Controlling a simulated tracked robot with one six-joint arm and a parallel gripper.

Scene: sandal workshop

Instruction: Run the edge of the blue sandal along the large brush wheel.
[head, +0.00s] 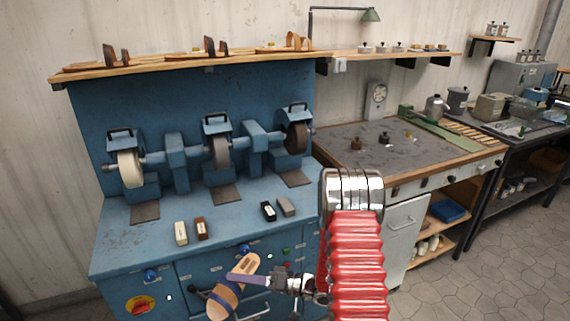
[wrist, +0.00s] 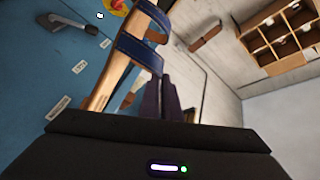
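The blue sandal (head: 247,265), a tan sole with dark blue straps, is in front of the blue bench's drawers, below the bench top. It stands tilted. My gripper (head: 236,277) has its purple-grey fingers across the sandal and appears shut on it. In the wrist view the sandal (wrist: 112,78) rises left of the dark fingers (wrist: 168,100); the fingers hide part of it. Three wheels are on the bench machine: a pale wheel (head: 130,169) at left, a grey wheel (head: 221,152) in the middle and a dark brown, brush-like wheel (head: 297,139) at right. The sandal is apart from all three.
Small blocks (head: 181,233) and (head: 268,211) lie on the blue bench top (head: 235,212). A red button on yellow (head: 140,305) is on the bench front. A shelf (head: 190,66) with sandals runs above the wheels. A worktable (head: 345,150) stands at right.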

